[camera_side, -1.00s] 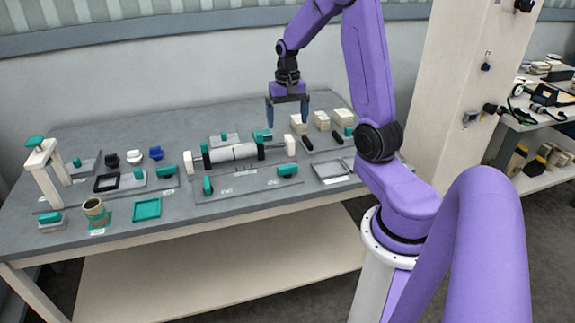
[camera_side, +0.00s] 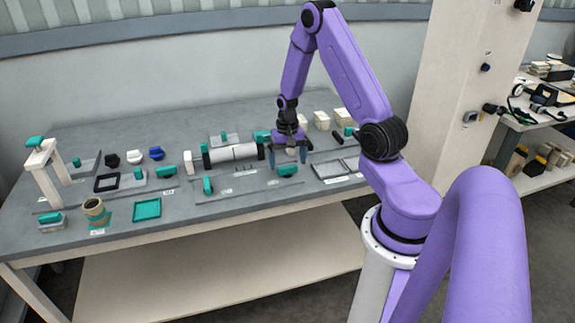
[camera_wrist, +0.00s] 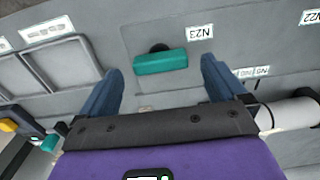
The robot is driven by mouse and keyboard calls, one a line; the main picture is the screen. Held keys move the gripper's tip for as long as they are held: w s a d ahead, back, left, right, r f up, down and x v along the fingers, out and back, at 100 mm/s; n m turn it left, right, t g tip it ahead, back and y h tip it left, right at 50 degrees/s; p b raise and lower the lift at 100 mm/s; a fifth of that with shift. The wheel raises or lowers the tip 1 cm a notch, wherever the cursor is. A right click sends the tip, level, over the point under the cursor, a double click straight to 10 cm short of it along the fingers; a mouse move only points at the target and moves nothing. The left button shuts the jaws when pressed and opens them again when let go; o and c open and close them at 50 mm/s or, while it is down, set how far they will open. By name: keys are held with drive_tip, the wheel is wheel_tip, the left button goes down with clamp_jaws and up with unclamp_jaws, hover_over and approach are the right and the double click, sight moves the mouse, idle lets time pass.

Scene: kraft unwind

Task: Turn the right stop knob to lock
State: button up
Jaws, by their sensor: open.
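The right stop knob (camera_side: 287,171) is a teal bar on the front plate below the right end of the roller. In the wrist view the knob (camera_wrist: 160,62) lies crosswise between my fingers, beside a label that seems to read N23. My gripper (camera_side: 288,160) points down near the knob, with blue fingers. In the wrist view my gripper (camera_wrist: 160,68) is open, one finger off each end of the bar, with visible gaps. Whether the fingertips are down at knob height I cannot tell. The left stop knob (camera_side: 208,186) is teal and turned a different way.
A grey divided tray (camera_side: 335,169) sits to the right. White blocks (camera_side: 321,120) stand behind. A teal tray (camera_side: 147,210) lies front left.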

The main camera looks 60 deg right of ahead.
sight(287, 171)
drive_tip(key=shift+f, duration=1.15)
drive_tip(key=c, duration=1.1)
drive_tip(key=shift+o, duration=0.2)
